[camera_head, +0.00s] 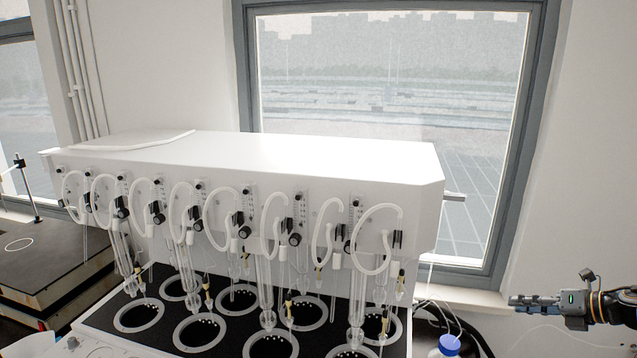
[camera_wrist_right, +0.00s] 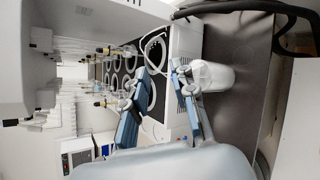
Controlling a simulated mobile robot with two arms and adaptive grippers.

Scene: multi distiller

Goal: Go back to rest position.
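My right gripper (camera_head: 533,302) is at the right edge of the head view, pointing left, with its arm coming in from the right. In the right wrist view its two blue-grey fingers (camera_wrist_right: 160,85) stand apart, with nothing held between them. The multi distiller (camera_head: 290,165) is a long white unit with several hoses, glass tubes and valves, and it fills the middle of the head view. The gripper is to the right of it and apart from it. My left gripper is in neither view.
A bottle with a blue cap (camera_head: 449,344) stands at the distiller's lower right, with thin tubes running to it. A white container (camera_wrist_right: 214,75) shows beside the right finger in the wrist view. A black-topped device (camera_head: 50,262) is at far left. A window (camera_head: 390,75) is behind.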

